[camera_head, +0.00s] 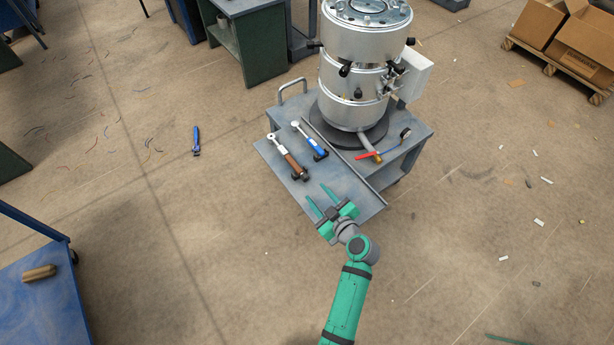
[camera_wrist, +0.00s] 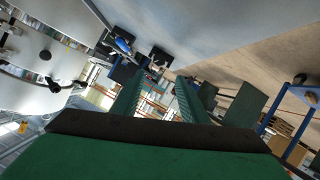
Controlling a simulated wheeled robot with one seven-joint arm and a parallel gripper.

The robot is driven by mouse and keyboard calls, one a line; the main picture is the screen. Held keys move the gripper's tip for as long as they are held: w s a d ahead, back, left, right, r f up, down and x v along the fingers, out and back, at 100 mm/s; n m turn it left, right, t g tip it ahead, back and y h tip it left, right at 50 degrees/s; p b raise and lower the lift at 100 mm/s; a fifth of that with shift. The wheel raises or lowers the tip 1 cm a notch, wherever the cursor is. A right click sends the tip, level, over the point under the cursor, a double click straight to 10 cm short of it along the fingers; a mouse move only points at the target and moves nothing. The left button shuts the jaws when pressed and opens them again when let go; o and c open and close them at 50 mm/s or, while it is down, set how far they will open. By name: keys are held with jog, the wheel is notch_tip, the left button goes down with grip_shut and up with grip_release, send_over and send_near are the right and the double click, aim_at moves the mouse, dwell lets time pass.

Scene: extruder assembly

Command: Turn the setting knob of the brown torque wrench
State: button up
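The brown torque wrench (camera_head: 291,163) lies on the cart's lower shelf in the head view. Its silver ratchet head points to the upper left, and its dark knob end (camera_head: 301,175) points towards my gripper. My gripper (camera_head: 315,191) is open and empty, its two green fingers apart just below and right of that knob end, not visibly touching it. In the wrist view the open gripper (camera_wrist: 160,75) has a dark wrench end (camera_wrist: 159,58) just beyond its fingertips; its brown handle cannot be made out there.
A blue torque wrench (camera_head: 311,142) lies close to the right of the brown one and shows in the wrist view (camera_wrist: 121,45). The large metal extruder (camera_head: 352,100) stands behind on the cart (camera_head: 345,185). The shelf's front part is clear.

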aim_at(306, 179)
jog(key=x, duration=0.8)
jog(key=shift+w+d+f, duration=0.1)
jog(key=shift+d+f, duration=0.05)
jog(key=shift+d, duration=0.1)
jog(key=shift+w+a+f, duration=0.2)
jog(key=shift+w+a, duration=0.2)
jog(key=shift+w, duration=0.1)
